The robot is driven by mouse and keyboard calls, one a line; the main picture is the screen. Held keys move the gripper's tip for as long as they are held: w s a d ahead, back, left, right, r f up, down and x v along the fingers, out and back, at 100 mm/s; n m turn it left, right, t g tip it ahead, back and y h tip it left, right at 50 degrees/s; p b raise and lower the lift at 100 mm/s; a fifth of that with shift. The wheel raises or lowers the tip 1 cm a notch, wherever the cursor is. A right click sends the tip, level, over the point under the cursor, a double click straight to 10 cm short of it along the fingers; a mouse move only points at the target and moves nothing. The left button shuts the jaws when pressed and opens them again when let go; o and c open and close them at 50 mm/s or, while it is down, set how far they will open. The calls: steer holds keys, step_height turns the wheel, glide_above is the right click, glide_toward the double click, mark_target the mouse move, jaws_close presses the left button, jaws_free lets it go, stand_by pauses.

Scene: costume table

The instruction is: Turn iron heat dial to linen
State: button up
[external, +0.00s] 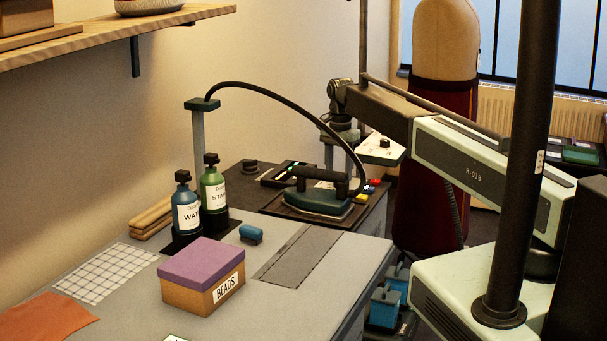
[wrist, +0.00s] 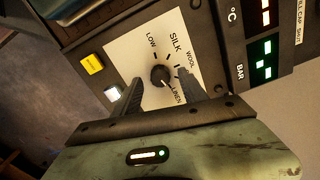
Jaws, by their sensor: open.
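The heat dial is a round dark knob (wrist: 160,76) on a white panel (wrist: 128,58) in the wrist view. LOW, SILK, WOOL and LINEN are printed around it, with LINEN at its lower right. I cannot clearly tell where its pointer stands. My gripper (wrist: 160,90) is open, one finger on each side of the knob; whether they touch it I cannot tell. In the external view the iron (external: 318,196) rests on the dark station at the back, its cord arching over. My arm reaches in behind it, and the fingertips are hidden there.
Yellow (wrist: 92,63) and white (wrist: 113,92) buttons sit left of the panel; a lit display (wrist: 263,48) is at right. In the external view, two bottles (external: 214,186) and a bead box (external: 202,277) stand on the grey table (external: 285,315). A dress form (external: 440,120) stands behind my arm.

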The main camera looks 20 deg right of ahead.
step_height(320, 180, up, 6)
steer(key=p, duration=0.4)
steer(key=shift+p, duration=0.4)
steer(key=shift+f, duration=0.1)
